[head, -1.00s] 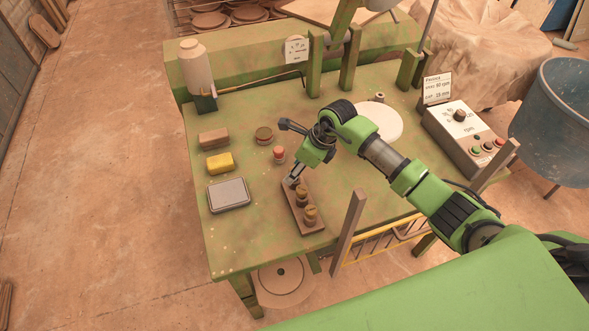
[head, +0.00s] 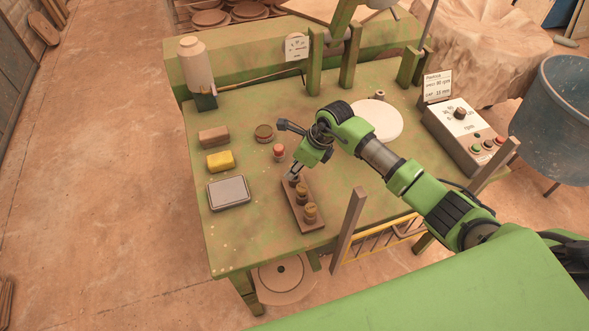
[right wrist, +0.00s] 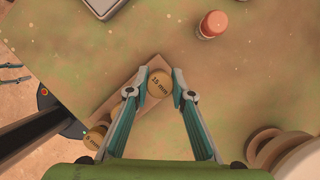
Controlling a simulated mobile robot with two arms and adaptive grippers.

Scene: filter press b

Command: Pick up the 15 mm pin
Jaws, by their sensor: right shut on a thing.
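The 15 mm pin (right wrist: 160,84) has a round brass-coloured top marked "15 mm" and sits at the far end of a dark wooden rack (head: 309,219). My right gripper (head: 293,178) is at that end of the rack in the head view. In the right wrist view its fingers (right wrist: 160,86) are shut on the 15 mm pin, one on each side. Two other brass-topped pins stand in the rack, a middle one (head: 302,191) and a near one (head: 310,212). Another pin's top (right wrist: 95,138) shows at lower left in the wrist view. My left gripper is not in view.
Left of the rack are a grey-topped tray (head: 229,193), a yellow sponge (head: 220,162) and a brown block (head: 213,137). A small red-topped item (head: 279,152) and a round brown tin (head: 264,133) stand beyond it. A wooden post (head: 348,235) rises at the table's near edge.

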